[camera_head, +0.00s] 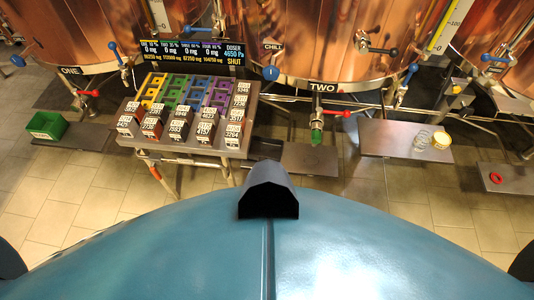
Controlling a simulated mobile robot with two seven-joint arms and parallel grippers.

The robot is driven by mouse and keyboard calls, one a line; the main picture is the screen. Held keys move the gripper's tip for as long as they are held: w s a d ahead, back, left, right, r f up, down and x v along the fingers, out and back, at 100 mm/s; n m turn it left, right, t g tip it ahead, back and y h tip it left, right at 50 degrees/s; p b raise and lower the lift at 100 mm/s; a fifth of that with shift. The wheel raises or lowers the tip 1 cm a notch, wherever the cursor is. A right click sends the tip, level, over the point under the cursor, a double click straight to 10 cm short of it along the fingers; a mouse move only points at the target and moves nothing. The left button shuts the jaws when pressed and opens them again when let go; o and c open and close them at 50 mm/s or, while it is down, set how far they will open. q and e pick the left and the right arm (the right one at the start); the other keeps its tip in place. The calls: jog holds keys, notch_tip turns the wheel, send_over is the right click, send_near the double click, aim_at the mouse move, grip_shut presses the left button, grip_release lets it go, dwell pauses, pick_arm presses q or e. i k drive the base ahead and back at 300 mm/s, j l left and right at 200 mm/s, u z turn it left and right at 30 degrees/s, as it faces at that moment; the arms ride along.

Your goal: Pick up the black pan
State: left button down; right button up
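I cannot make out a thing that is clearly a black pan. A metal work table (190,143) stands ahead, left of centre. It bears yellow (153,90), green (173,92), blue (195,92) and purple (218,95) racks, with several dark blocks (150,128) with white number labels along the front and right side. Neither of my grippers is in view. My teal body fills the bottom of the view and hides the floor close to me.
A black display (195,52) stands behind the table, before copper vessels (300,35). A green bin (47,125) sits at left. A red ring (495,177) lies far right. Tiled floor shows between.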

aim_at(261, 148)
jog(key=l, duration=0.6)
jog(key=i+l, duration=0.1)
jog(key=l, duration=0.5)
jog(key=i+l, duration=0.2)
jog(key=i, duration=0.15)
jog(key=i+l, duration=0.2)
jog(key=i, duration=0.15)
jog(key=z, duration=0.05)
